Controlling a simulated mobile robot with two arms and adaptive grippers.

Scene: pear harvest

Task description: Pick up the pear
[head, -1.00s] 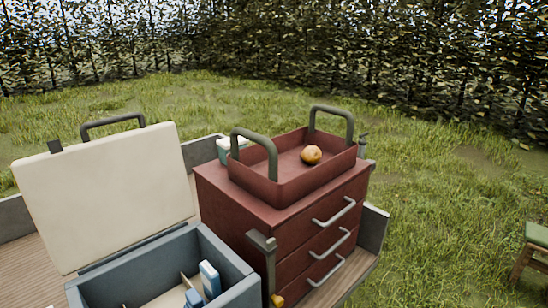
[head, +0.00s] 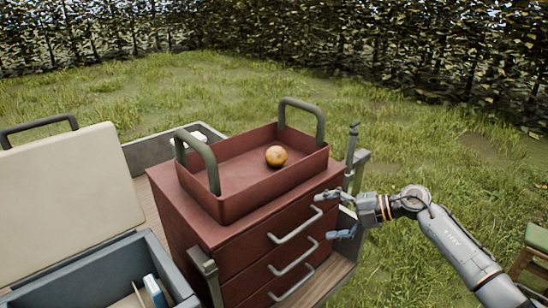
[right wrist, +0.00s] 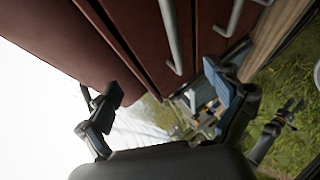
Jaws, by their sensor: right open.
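The pear (head: 276,156) is a small round orange-yellow fruit. It lies inside a shallow red tray (head: 240,205) with two grey-green arched handles, on top of a red drawer cabinet (head: 190,215). My right gripper (head: 330,215) is open and empty, beside the cabinet's drawer front, lower than the tray and to the right of the pear. In the right wrist view its two fingers (right wrist: 165,100) are spread, with the red drawer fronts and metal handles close above them. The pear does not show in the right wrist view. My left gripper is not in view.
Drawer handles (head: 295,226) stick out close to my right gripper. A blue-grey box (head: 100,270) with a raised cream lid (head: 70,190) stands at the left. A post (head: 352,150) rises by the cabinet's far right corner. Grass lies open beyond; a green stool (head: 535,240) is at the right.

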